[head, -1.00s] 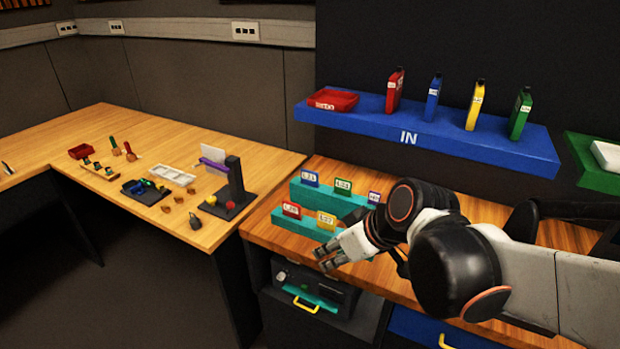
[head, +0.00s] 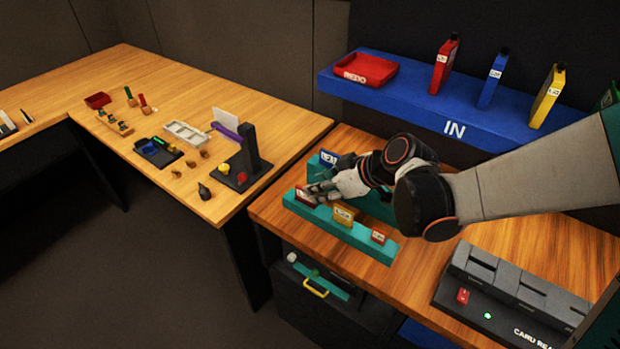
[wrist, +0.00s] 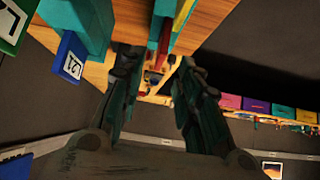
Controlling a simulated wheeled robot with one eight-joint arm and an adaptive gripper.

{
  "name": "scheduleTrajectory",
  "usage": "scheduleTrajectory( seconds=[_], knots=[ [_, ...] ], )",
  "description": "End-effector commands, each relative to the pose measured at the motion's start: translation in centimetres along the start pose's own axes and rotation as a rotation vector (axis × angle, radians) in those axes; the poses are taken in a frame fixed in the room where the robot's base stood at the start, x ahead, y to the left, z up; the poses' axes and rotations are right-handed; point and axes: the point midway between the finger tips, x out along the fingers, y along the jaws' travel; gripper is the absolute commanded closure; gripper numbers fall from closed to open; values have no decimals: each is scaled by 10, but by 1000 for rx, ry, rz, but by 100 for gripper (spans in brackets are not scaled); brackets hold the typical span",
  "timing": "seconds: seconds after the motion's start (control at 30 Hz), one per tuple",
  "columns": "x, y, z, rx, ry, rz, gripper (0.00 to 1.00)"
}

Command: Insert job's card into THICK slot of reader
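The dark card reader (head: 510,295) stands on the wooden counter at the lower right of the head view, with slots on top, a red switch and a green light. Which slot is THICK cannot be read. A teal rack (head: 350,236) holds a red card (head: 303,197), a yellow card (head: 343,215) and an orange-red card (head: 378,236). My gripper (head: 316,191) is at the red card, partly covering it. In the wrist view my gripper (wrist: 157,62) has its fingers apart, with the red card (wrist: 164,38) seen between and beyond them. I cannot tell whether they touch it.
A blue card (head: 328,158) stands in the rear rack, also in the wrist view (wrist: 70,58). The blue IN shelf (head: 400,105) overhangs behind, with a red tray (head: 365,69) and upright binders. The counter between rack and reader is clear. A side table (head: 100,70) holds small items.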

Motion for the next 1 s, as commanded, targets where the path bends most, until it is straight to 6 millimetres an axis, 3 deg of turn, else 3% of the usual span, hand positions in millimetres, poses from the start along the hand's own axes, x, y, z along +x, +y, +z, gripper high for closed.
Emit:
scheduleTrajectory(
  seconds=[0.1,0.37,0.63,0.9,0.93,1.0],
  knots=[
    [14,0,0,0,0,-1,69],
    [28,0,1,0,0,-1,69],
    [66,1,2,0,0,-1,69],
    [70,1,1,1,0,0,69],
    [70,1,1,1,0,0,71],
    [70,1,1,1,0,0,87]
  ],
)
